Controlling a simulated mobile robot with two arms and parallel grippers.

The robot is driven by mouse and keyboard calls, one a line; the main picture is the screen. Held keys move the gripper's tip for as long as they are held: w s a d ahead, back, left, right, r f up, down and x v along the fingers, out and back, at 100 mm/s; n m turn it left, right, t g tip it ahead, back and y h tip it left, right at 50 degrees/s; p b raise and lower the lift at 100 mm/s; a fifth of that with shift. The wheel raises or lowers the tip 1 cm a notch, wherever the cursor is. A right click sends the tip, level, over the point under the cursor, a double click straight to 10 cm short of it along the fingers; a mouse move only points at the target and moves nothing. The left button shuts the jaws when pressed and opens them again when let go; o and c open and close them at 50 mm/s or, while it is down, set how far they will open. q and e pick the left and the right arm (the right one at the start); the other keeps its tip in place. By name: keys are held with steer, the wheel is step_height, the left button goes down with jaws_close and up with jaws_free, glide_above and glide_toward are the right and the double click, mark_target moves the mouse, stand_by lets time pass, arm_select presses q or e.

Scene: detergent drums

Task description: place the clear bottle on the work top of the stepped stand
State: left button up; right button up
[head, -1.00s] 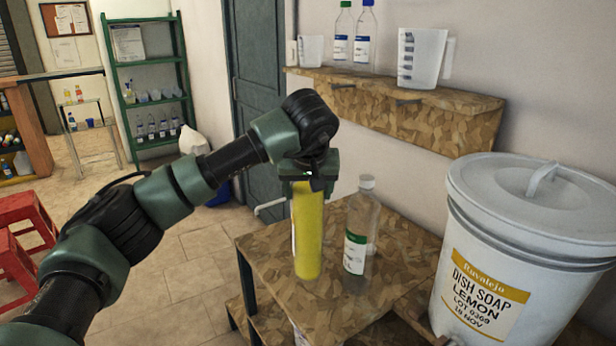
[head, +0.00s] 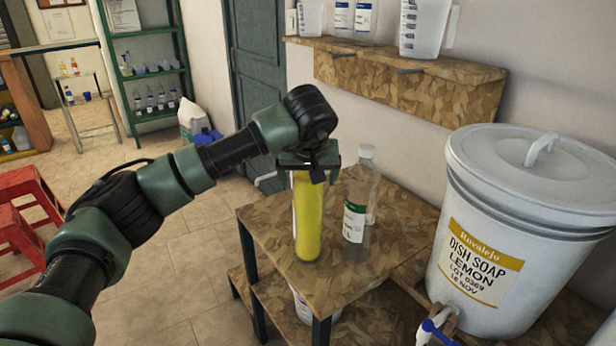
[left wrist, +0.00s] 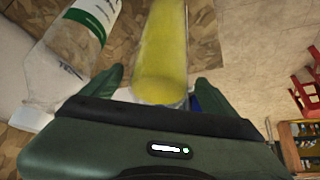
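My left gripper (head: 308,172) is shut on the top of a tall yellow-filled cylinder (head: 307,220) and holds it upright over the stepped stand's top (head: 275,230). Whether its base touches the board is hard to tell. In the left wrist view the yellow cylinder (left wrist: 160,50) sits between the two fingers (left wrist: 158,92). A clear bottle (head: 358,195) with a white and green label stands upright on the stand top, just right of the cylinder. It also shows in the left wrist view (left wrist: 65,60), at the left. My right gripper is not in view.
A large white dish soap drum (head: 490,240) with a blue-handled tap (head: 432,325) stands at the right. A wall shelf (head: 400,75) holds jugs and bottles. A white tub (head: 302,303) sits under the stand top. Red stools (head: 30,205) stand at the left. The stand top's front is bare.

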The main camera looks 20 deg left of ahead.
arm_select(q)
steer(key=b+v, duration=0.1)
steer(key=v, duration=1.1)
steer(key=shift+b, duration=0.3)
